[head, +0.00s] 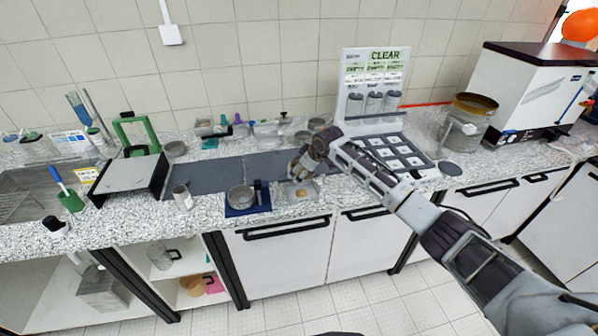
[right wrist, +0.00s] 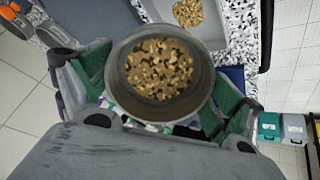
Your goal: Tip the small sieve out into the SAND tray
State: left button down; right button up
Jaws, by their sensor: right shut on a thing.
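My right gripper (head: 303,163) is in the middle of the head view, above a small pale tray (head: 313,190) near the counter's front edge. In the right wrist view, my right gripper's green-padded fingers (right wrist: 160,95) are shut around the small round metal sieve (right wrist: 119,85). The sieve holds a layer of tan and brown grains (right wrist: 160,68). The tray (right wrist: 237,30) shows beyond the sieve, with a small heap of similar grains (right wrist: 188,12) in it. No label on the tray is readable. My left gripper is not in view.
A metal pan (head: 241,196) sits on a blue stand left of the tray. A grey cup (head: 182,196) stands further left. Behind are a dark mat (head: 220,172), a CLEAR board (head: 374,80) and a grid rack (head: 392,152).

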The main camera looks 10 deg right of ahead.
jog(key=shift+r+g+h, duration=0.25)
jog(key=shift+g+h, duration=0.1)
jog(key=shift+g, duration=0.4)
jog(key=shift+r+g+h, duration=0.2)
jog(key=shift+g+h, duration=0.15)
jog(key=shift+g, duration=0.4)
jog(key=shift+r+g+h, duration=0.25)
jog(key=shift+g+h, duration=0.15)
jog(key=shift+g, duration=0.5)
jog(key=shift+w+g+b, duration=0.1)
jog(key=shift+g+b, duration=0.3)
jog(key=shift+b, duration=0.95)
jog(key=shift+h+b, duration=0.3)
jog(key=shift+r, duration=0.1)
